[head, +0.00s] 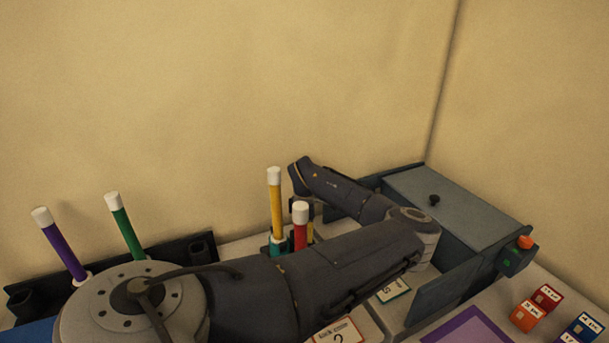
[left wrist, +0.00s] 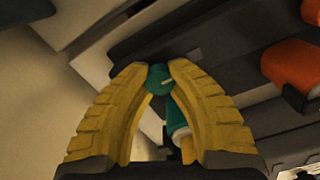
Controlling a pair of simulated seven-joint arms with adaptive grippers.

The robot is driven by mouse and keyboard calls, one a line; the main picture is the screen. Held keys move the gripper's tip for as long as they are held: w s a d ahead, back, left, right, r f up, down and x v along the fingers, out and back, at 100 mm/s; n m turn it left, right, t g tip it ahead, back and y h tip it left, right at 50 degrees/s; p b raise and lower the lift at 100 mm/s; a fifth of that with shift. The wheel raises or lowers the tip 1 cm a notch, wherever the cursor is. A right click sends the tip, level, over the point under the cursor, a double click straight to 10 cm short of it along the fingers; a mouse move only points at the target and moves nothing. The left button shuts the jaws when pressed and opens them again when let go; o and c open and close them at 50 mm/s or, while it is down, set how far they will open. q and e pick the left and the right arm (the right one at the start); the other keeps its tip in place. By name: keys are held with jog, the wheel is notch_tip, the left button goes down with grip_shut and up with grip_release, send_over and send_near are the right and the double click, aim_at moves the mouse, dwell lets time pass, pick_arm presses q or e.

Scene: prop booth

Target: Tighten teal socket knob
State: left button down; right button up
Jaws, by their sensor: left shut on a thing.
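In the left wrist view the yellow fingers of my left gripper (left wrist: 159,72) are shut on a small round teal knob (left wrist: 160,82), one fingertip on each side. A teal socket (left wrist: 178,112) with a pale rim lies just beyond the knob, between the fingers. In the head view the teal socket (head: 277,247) holds an upright yellow stick (head: 275,205) with a white cap. A red stick (head: 301,233) with a white cap stands beside it; its base is hidden behind my arm. My left gripper is mostly hidden there behind the sticks. My right gripper is not in view.
A dark rack (head: 152,253) along the wall holds purple (head: 62,247) and green (head: 124,232) sticks. A grey box (head: 445,195) with a dark knob stands at right. Small labelled blocks (head: 530,314) and a purple mat (head: 468,328) lie in front. An orange object (left wrist: 292,68) is near my gripper.

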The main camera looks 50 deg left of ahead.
pick_arm(q)
jog(key=shift+m, duration=0.3)
jog(key=m, duration=2.2)
jog(key=shift+m, duration=0.4)
dwell(0.4)
jog(key=c, duration=1.1)
grip_release()
jog(key=shift+o, duration=0.2)
